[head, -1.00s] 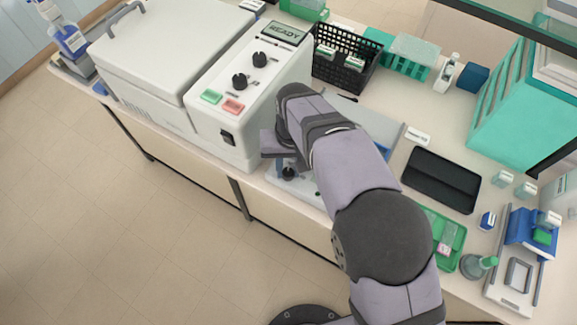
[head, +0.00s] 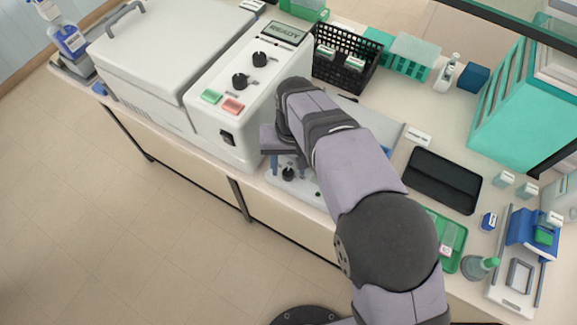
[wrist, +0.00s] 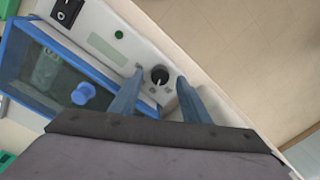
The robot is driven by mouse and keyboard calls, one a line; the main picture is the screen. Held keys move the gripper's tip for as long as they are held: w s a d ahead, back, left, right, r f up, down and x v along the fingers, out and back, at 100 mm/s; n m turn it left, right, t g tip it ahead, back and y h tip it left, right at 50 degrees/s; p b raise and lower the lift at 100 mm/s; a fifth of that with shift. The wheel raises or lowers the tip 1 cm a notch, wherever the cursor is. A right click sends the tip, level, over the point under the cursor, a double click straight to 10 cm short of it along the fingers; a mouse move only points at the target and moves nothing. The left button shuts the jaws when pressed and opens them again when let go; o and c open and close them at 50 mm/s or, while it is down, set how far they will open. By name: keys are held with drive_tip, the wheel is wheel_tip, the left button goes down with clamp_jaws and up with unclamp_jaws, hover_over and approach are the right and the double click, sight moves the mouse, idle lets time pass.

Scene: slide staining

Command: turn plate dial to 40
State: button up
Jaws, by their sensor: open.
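The plate dial is a small black knob (head: 288,174) on the front panel of a low white hot plate (head: 308,190), mostly behind my arm in the head view. In the wrist view the black dial (wrist: 159,75) has a light pointer mark, and its scale text is too small to read. My gripper (wrist: 157,78) is open, with one blue-grey finger to each side of the dial. The fingers look apart from the dial, and their height over it is hard to judge. In the head view my gripper (head: 287,166) is above the hot plate's front.
A blue-framed glass lid with a blue knob (wrist: 83,94) lies left of the dial. A black rocker switch (wrist: 68,11) and a green light (wrist: 119,34) share the panel. A white machine reading READY (head: 239,105) stands close to the left. The table's front edge is near.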

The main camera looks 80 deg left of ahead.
sight(290, 171)
drive_tip(key=shift+w+r+b, duration=0.15)
drive_tip(key=shift+r+b, duration=0.7)
drive_tip(key=shift+r, duration=2.25)
drive_tip(key=w+d+m, duration=0.1)
drive_tip(key=w+d, duration=0.1)
drive_tip(key=w, duration=0.4)
drive_tip(key=w+d+m, duration=0.1)
drive_tip(key=w+d, duration=0.2)
drive_tip(key=w, duration=0.2)
drive_tip(key=w+d+m, duration=0.1)
drive_tip(key=w+d, duration=0.2)
drive_tip(key=w, duration=0.3)
drive_tip(key=shift+w+d+r+m, duration=0.15)
drive_tip(key=shift+w+r+m, duration=0.15)
drive_tip(key=shift+w+m, duration=0.1)
drive_tip(key=w+d+f+m, duration=0.1)
drive_tip(key=w+d+m, duration=0.45)
drive_tip(key=d, duration=0.85)
drive_tip(key=w+d+m, duration=0.2)
drive_tip(key=w+d, duration=0.6)
drive_tip(key=d, duration=0.7)
drive_tip(key=s+d+f+m, duration=0.1)
drive_tip(key=s+d, duration=0.3)
drive_tip(key=d, duration=0.4)
drive_tip(key=s+d+f+m, duration=0.2)
drive_tip(key=s+d+m, duration=0.1)
drive_tip(key=d, duration=0.4)
drive_tip(key=shift+s+d+f+t, duration=0.25)
drive_tip(key=shift+s+d+t, duration=0.05)
drive_tip(key=shift+s+d, duration=0.1)
